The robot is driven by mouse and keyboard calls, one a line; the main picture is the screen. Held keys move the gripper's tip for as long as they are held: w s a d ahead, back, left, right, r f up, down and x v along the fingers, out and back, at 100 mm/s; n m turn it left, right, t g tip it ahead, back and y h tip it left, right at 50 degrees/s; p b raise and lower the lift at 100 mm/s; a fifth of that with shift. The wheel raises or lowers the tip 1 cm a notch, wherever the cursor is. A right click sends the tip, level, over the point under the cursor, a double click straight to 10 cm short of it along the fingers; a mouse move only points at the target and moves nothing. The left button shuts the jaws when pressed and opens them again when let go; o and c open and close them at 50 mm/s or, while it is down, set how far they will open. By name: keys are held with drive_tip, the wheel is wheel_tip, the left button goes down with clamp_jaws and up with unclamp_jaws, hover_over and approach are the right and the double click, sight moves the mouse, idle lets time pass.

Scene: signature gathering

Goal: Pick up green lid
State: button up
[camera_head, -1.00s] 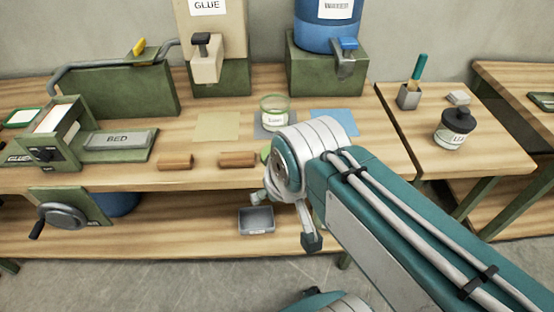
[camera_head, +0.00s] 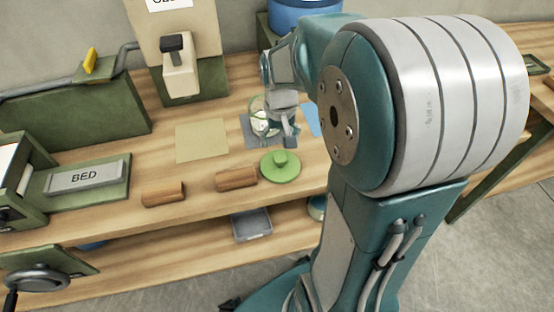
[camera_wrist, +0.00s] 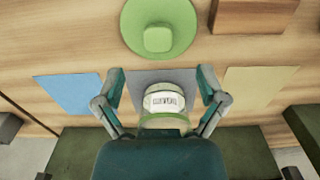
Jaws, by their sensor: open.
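The green lid (camera_head: 280,166) is a round disc with a raised knob. It lies flat near the front edge of the workbench, right of a wooden block. It also shows at the top of the wrist view (camera_wrist: 158,28). My gripper (camera_head: 277,133) is over the grey mat, behind the lid and apart from it. In the wrist view my gripper (camera_wrist: 163,90) is open, with its two fingers on either side of a glass jar (camera_wrist: 164,101) with a white label. The jar (camera_head: 259,122) stands on the grey mat and is partly hidden by my gripper in the head view.
Wooden blocks (camera_head: 237,179) (camera_head: 162,193) lie left of the lid. A tan sheet (camera_head: 202,140) and a blue sheet (camera_wrist: 72,92) flank the grey mat (camera_wrist: 137,79). The glue dispenser (camera_head: 182,70) stands behind. A grey tray (camera_head: 251,225) sits on the lower shelf.

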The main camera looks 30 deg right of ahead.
sight(280, 157)
wheel_tip(280, 157, down, 3)
drive_tip(key=shift+d+r, duration=0.1)
drive_tip(key=f, duration=0.5)
drive_tip(key=shift+w, duration=0.2)
drive_tip(key=c, duration=1)
